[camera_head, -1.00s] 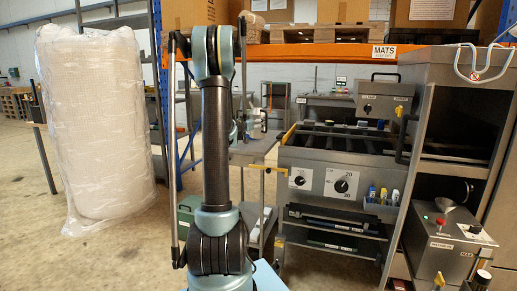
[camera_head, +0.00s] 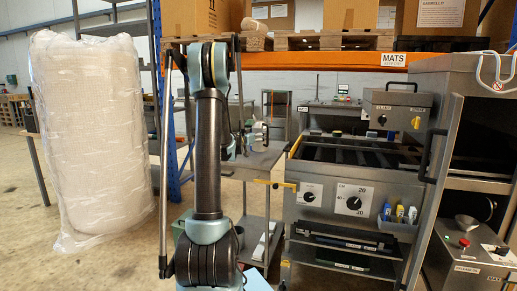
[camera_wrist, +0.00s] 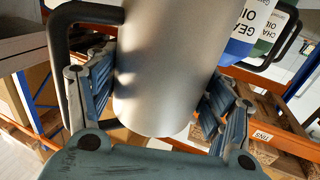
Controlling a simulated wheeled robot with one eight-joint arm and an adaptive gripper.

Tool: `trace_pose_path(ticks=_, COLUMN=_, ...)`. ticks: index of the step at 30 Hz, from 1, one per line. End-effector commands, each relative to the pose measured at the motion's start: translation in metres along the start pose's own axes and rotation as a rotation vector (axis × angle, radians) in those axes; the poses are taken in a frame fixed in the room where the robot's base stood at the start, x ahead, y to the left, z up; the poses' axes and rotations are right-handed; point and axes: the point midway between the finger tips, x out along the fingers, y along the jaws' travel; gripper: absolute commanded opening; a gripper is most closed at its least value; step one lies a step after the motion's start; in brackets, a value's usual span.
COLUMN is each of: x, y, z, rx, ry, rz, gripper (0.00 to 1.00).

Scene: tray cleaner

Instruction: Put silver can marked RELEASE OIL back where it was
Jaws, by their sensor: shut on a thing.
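The silver can (camera_wrist: 170,45) fills the upper middle of the wrist view, a plain grey cylinder; no lettering shows on the side facing me. My gripper (camera_wrist: 160,85) has its blue-grey fingers on both sides of the can and is shut on it. In the head view my gripper (camera_head: 240,142) is small and partly hidden behind my arm, above a grey trolley. A blue-and-white GEAR OIL container (camera_wrist: 240,25) and a green-and-white CHAIN OIL container (camera_wrist: 275,30) show upside down right of the can in the wrist view.
A large wrapped roll (camera_head: 90,130) stands left. An orange shelf beam (camera_head: 310,60) crosses behind. Floor between roll and my arm is clear.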

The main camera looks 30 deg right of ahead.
Motion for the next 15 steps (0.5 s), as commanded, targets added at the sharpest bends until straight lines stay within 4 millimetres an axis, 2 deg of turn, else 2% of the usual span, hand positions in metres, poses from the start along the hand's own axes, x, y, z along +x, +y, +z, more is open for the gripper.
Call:
trace_pose_path(ticks=11, x=0.003, y=0.005, z=0.022, rx=-0.001, ry=0.001, rz=0.006, gripper=0.08)
trace_pose_path(ticks=15, x=0.004, y=0.006, z=0.038, rx=-0.001, ry=0.001, rz=0.008, gripper=0.08)
